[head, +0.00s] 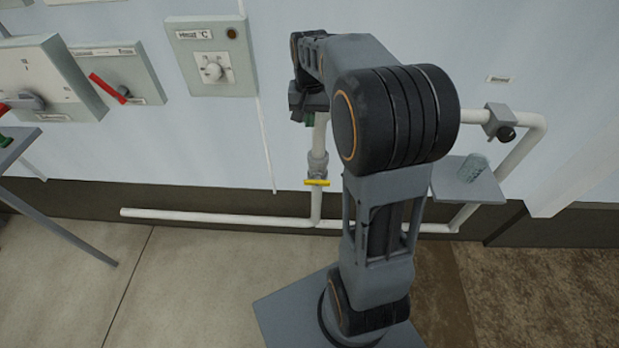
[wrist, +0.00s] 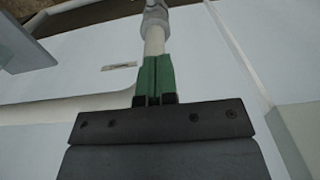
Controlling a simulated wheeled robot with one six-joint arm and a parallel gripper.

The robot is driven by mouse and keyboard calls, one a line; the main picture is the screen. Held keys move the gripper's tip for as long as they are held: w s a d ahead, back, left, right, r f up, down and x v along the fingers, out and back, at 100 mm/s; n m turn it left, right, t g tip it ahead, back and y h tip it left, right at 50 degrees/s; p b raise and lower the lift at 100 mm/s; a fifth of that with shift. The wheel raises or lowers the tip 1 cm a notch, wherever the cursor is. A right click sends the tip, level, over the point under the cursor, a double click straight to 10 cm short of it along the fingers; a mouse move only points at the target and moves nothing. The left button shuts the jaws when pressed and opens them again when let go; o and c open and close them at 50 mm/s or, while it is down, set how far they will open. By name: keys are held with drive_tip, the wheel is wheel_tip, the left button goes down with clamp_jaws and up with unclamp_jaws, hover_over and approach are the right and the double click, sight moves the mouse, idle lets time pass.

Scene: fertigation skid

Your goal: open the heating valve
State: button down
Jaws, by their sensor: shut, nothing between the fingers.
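A valve with a yellow handle (head: 317,182) sits low on the vertical white pipe by the wall. Its handle lies crosswise to the pipe, below a grey fitting (head: 317,163). No readable label marks it as the heating valve. My gripper (head: 309,119) is above it, in front of the upper pipe. In the wrist view the green fingers of my gripper (wrist: 154,75) are shut together and empty. The white pipe (wrist: 154,40) and grey fitting (wrist: 155,17) show beyond them; the yellow handle is not seen there. I cannot tell whether the fingers touch the pipe.
A "Heat °C" dial box (head: 212,70) is on the wall. Left of it are boxes with a red lever (head: 108,88) and a grey knob (head: 28,101). A black knob (head: 506,133) is on the right pipe, above a small shelf (head: 465,185) with a clear container (head: 472,167).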

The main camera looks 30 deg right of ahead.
sight(309, 181)
drive_tip(key=shift+f, duration=0.1)
wheel_tip(309, 181, down, 24)
drive_tip(key=shift+r+b, duration=0.1)
drive_tip(key=shift+b, duration=1.1)
drive_tip(key=shift+h, duration=0.3)
